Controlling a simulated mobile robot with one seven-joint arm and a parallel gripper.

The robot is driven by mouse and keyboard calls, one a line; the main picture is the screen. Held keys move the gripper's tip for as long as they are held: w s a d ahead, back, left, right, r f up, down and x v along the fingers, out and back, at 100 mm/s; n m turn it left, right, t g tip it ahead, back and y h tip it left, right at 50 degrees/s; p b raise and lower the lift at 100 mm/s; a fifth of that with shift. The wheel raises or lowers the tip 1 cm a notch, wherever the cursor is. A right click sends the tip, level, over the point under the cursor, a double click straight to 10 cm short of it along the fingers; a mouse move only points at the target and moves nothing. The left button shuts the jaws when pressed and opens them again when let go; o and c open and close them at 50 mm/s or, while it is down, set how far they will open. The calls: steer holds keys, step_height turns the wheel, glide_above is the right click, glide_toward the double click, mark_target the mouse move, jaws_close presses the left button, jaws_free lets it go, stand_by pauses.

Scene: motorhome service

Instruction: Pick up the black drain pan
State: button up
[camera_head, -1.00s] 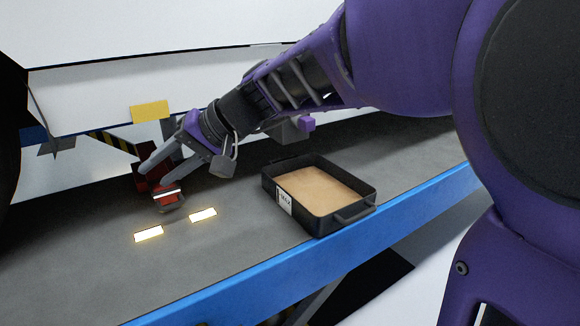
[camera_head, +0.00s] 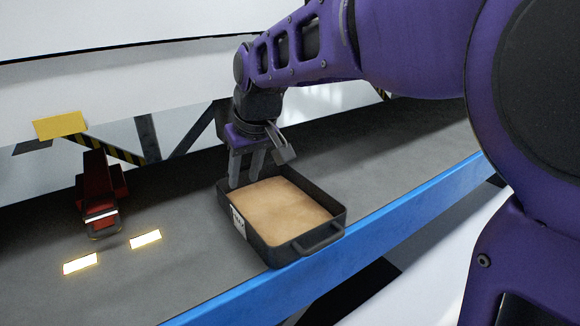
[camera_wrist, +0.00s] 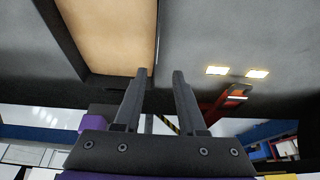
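The black drain pan (camera_head: 270,255) sits on the grey surface near its blue front edge, filled with a tan, sand-like content (camera_head: 280,210). It has a white label on its left side and a handle at the near end. My gripper (camera_head: 244,182) points down at the pan's far left corner. In the wrist view, the two fingers (camera_wrist: 161,72) are apart with a gap between them, and the pan's side wall (camera_wrist: 152,45) runs toward that gap. Whether the fingertips touch the pan cannot be told.
A red jack-like device (camera_head: 98,190) stands left of the pan, with two bright lit strips (camera_head: 145,239) on the surface before it. A yellow block (camera_head: 60,126) and striped struts are behind. The blue edge (camera_head: 390,238) borders the drop at the front.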

mark_target(239, 212)
steer(key=shift+w+b+x, duration=0.15)
steer(key=shift+b+x, duration=0.3)
steer(key=shift+x, duration=2.45)
steer(key=shift+w+b+x, duration=0.15)
steer(key=shift+b+x, duration=0.25)
steer(key=shift+x, duration=2.5)
steer(key=shift+w+b+x, duration=0.2)
steer(key=shift+b+x, duration=0.25)
steer(key=shift+x, duration=2.45)
steer(key=shift+d+r, duration=0.1)
steer(key=shift+d, duration=0.05)
jaws_close()
steer(key=shift+w+r, duration=0.1)
steer(key=shift+r, duration=0.05)
